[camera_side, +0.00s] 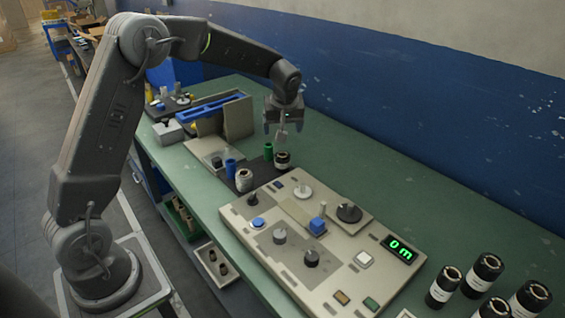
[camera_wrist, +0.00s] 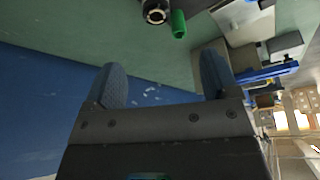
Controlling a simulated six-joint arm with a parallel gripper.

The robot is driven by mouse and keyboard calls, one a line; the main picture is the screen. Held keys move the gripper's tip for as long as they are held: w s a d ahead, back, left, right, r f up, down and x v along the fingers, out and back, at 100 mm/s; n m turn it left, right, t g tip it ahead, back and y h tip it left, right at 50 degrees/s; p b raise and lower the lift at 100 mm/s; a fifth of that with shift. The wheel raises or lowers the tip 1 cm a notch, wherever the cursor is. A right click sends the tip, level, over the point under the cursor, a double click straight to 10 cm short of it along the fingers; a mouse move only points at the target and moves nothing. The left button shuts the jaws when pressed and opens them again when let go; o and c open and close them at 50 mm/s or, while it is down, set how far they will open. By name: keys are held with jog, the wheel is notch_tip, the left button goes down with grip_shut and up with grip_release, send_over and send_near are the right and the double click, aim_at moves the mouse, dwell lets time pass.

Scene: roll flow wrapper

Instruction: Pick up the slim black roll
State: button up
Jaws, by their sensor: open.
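A small black roll with a pale label band (camera_side: 283,162) stands upright near a dark mat on the green bench, below my gripper. It also shows at the top edge of the wrist view (camera_wrist: 156,12), partly cut off. My gripper (camera_side: 284,125) hangs above and behind the roll, apart from it. In the wrist view its two fingers (camera_wrist: 163,78) are spread with nothing between them. Several black rolls with white labels (camera_side: 443,287) stand at the bench's front right. I cannot tell for certain which black roll is the slim one.
A green cylinder (camera_side: 268,151), a blue cylinder (camera_side: 231,167) and a silver roll (camera_side: 244,180) stand close to the small black roll. A beige control panel (camera_side: 245,237) with knobs lies in front. The blue wall (camera_side: 440,110) runs behind the bench.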

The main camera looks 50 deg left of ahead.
jog(key=n, duration=0.1)
send_near(282, 156)
jog(key=shift+g, duration=0.3)
jog(key=x, duration=0.5)
jog(key=shift+f, duration=0.3)
jog(key=shift+y, duration=0.3)
jog(key=shift+w+x, duration=0.15)
jog(key=shift+x, duration=1.35)
jog(key=shift+w+x, duration=0.2)
jog(key=shift+x, duration=1.3)
jog(key=shift+d, duration=0.1)
jog(key=c, duration=1)
